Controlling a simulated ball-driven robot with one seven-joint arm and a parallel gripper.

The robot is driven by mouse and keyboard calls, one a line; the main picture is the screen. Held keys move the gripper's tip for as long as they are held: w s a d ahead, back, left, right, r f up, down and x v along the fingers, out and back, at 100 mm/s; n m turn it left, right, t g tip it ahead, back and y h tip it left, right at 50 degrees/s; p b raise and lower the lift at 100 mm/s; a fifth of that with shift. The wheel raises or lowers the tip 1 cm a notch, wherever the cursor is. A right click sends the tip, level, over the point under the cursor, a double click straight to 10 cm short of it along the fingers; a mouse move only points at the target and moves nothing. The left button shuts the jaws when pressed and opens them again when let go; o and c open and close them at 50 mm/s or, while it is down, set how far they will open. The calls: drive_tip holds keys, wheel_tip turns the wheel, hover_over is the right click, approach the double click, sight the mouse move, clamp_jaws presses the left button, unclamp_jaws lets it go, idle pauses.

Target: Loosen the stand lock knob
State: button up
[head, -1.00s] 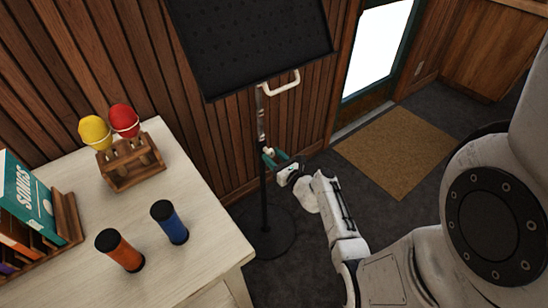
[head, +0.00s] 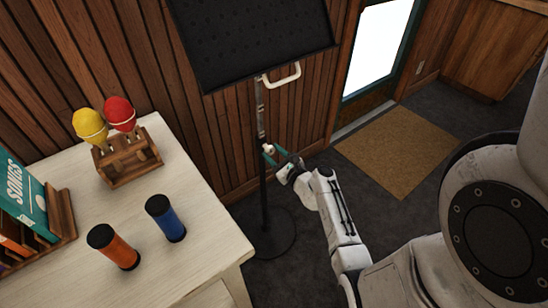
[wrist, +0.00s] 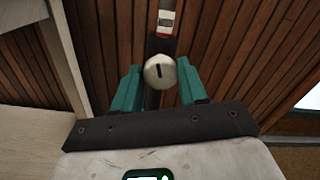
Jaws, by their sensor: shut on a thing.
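The stand lock knob (wrist: 160,72) is a pale round knob with a short dark line on its face, nearly upright in the wrist view. It sits on the stand's dark pole (head: 262,190), and the knob shows small in the head view (head: 268,149). My gripper (wrist: 160,82) has its teal fingers on either side of the knob, shut on it. In the head view my gripper (head: 274,157) reaches the pole from the lower right. The stand's black desk (head: 250,40) is tilted above, with a white handle (head: 284,77) below it.
A pale table (head: 205,225) at left holds a blue shaker (head: 166,219), an orange shaker (head: 114,248), a wooden rack (head: 127,162) with yellow and red maracas, and a songbook holder (head: 62,215). The stand's round base (head: 275,240) is on dark carpet. A tan mat (head: 400,150) lies by the door.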

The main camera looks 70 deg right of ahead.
drive_tip(key=n+b, duration=0.1)
drive_tip(key=n, duration=0.1)
drive_tip(key=n+b, duration=0.2)
drive_tip(key=shift+a+f+n, duration=0.1)
drive_tip(key=shift+f+n, duration=0.1)
drive_tip(key=shift+n, duration=0.1)
drive_tip(key=n+b, duration=0.3)
drive_tip(key=shift+f+n, duration=0.1)
drive_tip(key=shift+n, duration=0.3)
drive_tip(key=n+b, duration=0.4)
drive_tip(key=n, duration=0.1)
drive_tip(key=shift+w, duration=0.1)
drive_tip(key=shift+n+b, duration=1.1)
drive_tip(key=shift+n, duration=0.2)
drive_tip(key=o, duration=1)
drive_tip(key=v, duration=1.1)
drive_tip(key=shift+b, duration=0.4)
